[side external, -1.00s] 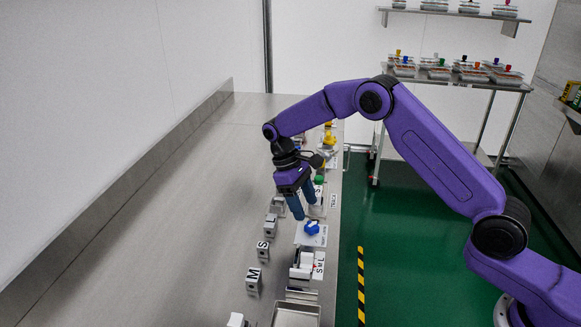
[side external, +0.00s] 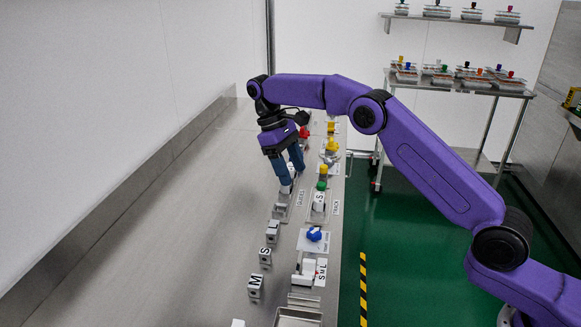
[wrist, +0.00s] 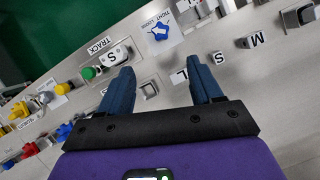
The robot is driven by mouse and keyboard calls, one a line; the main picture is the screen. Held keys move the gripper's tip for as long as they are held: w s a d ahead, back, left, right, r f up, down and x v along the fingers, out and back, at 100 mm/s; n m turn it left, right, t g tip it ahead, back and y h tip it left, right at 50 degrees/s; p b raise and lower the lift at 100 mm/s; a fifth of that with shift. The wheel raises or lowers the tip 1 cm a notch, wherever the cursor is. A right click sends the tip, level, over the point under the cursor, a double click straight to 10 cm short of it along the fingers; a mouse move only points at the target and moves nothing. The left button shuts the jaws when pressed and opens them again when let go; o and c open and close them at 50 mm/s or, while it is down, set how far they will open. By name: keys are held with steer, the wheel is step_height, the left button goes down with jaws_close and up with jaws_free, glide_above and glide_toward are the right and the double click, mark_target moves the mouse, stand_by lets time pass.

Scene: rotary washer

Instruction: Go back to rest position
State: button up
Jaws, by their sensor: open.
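My gripper (side external: 291,176) has dark blue fingers that point down over the far half of the metal bench. It also shows in the wrist view (wrist: 160,66), where the two fingers are spread apart with nothing held between them. A small metal block (wrist: 150,90) shows between the fingers, below them on the bench. I cannot tell the exact height of the fingertips above the bench in the side view, where they overlap a white part.
A blue knob (side external: 314,234) sits on a labelled plate near the bench's right edge. A white S block (side external: 319,201) stands behind it. Blocks marked M (side external: 255,285) and S (side external: 265,256) stand nearer. Yellow and red parts stand farther back. The bench's left side (side external: 150,220) is clear.

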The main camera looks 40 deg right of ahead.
stand_by(0.4)
steer(key=s+a+r+n+t, duration=0.1)
steer(key=s+a+r+n, duration=0.1)
steer(key=s, duration=0.7)
steer(key=s+a+r+n+t, duration=0.2)
steer(key=s+r, duration=0.1)
steer(key=s, duration=0.6)
steer(key=s+d+f+n, duration=0.1)
steer(key=s+d, duration=0.2)
steer(key=s, duration=0.4)
steer(key=s+d+f+n+y, duration=0.1)
steer(key=s+d, duration=0.3)
steer(key=s, duration=0.4)
steer(key=s+d+f+n+t+y, duration=0.1)
steer(key=s+d+f, duration=0.2)
steer(key=s, duration=0.5)
steer(key=shift+d, duration=0.55)
